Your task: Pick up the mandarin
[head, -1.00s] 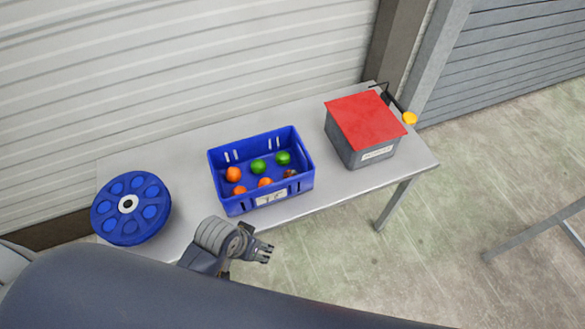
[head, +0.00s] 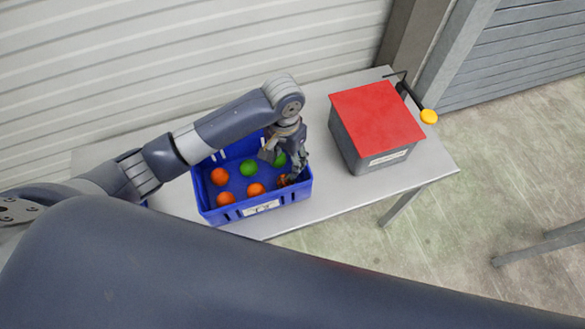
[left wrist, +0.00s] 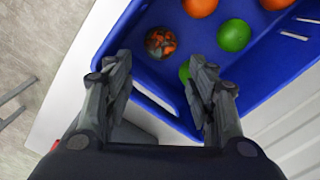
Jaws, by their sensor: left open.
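The blue crate (head: 262,207) stands on the table and holds several round fruits. Plain orange fruits, which look like mandarins, lie in its left and front part, one of them near the front middle (head: 256,189). Two green fruits (head: 249,168) lie toward the back. A mottled orange-and-dark fruit (head: 285,180) lies at the right end; it also shows in the left wrist view (left wrist: 160,42). My left gripper (head: 284,168) points down over the crate's right end, open and empty. In the left wrist view, its fingers (left wrist: 160,66) are spread, with the mottled fruit beyond the gap between their tips.
A grey box with a red lid (head: 376,115) stands right of the crate. A yellow knob on a dark rod (head: 429,116) is beside it. The grey table (head: 330,205) is bare between crate and box. A ribbed shutter wall (head: 190,60) is behind.

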